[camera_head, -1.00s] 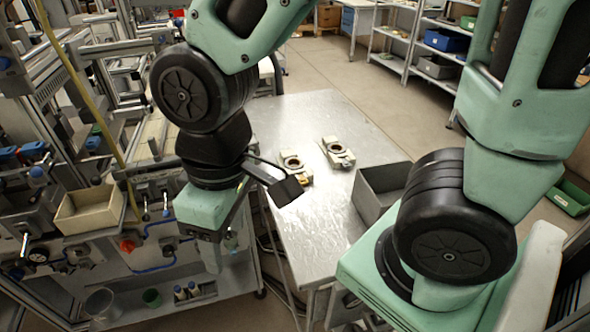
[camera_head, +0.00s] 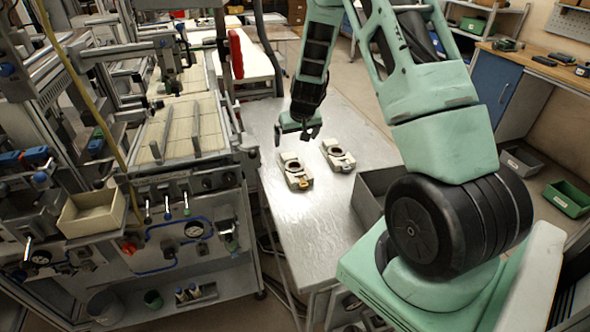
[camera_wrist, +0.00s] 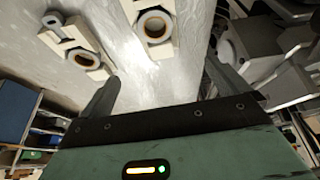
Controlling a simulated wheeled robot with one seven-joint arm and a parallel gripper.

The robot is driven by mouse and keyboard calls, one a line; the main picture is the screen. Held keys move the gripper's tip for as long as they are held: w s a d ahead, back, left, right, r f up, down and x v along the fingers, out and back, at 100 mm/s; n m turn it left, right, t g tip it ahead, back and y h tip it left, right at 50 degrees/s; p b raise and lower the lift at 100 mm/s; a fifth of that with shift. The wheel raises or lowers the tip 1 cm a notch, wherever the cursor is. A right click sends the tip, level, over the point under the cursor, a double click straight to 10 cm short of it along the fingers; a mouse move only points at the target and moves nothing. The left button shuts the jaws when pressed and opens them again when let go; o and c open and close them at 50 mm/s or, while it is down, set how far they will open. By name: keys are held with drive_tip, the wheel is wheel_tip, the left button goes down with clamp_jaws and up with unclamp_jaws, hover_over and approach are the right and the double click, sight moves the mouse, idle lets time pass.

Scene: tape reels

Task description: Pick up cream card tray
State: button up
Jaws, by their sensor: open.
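The cream card tray (camera_head: 92,212) is an open, shallow box at the left of the head view. It sits upright on a ledge on the front of the machine bench and looks empty. It does not show clearly in the wrist view. My gripper (camera_head: 296,133) is over the far part of the metal table, well to the right of the tray and apart from it. In the wrist view my gripper (camera_wrist: 163,72) has its two fingers spread, with nothing held between them.
Two cream holders with reels, one left (camera_head: 294,170) and one right (camera_head: 338,155), lie on the metal table (camera_head: 318,225). A grey bin (camera_head: 368,200) stands at the table's right. Valves and knobs (camera_head: 185,208) line the bench beside the tray. The table's front part is clear.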

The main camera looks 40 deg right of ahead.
drive_tip(key=p, duration=0.2)
hover_over(291, 159)
drive_tip(key=s+a, duration=0.1)
drive_tip(key=s, duration=0.1)
drive_tip(key=f, duration=0.8)
drive_tip(key=shift+s+a+f, duration=0.1)
drive_tip(key=shift+s+a, duration=0.05)
drive_tip(key=shift+a, duration=0.05)
drive_tip(key=p+x, duration=0.1)
drive_tip(key=x, duration=0.1)
drive_tip(key=p+x, duration=0.1)
drive_tip(key=x, duration=0.1)
drive_tip(key=shift+d+p, duration=0.2)
drive_tip(key=shift+p, duration=0.2)
drive_tip(key=shift+w+d+f, duration=0.1)
drive_tip(key=shift+w+f, duration=0.25)
drive_tip(key=shift+f, duration=0.2)
drive_tip(key=c, duration=1.1)
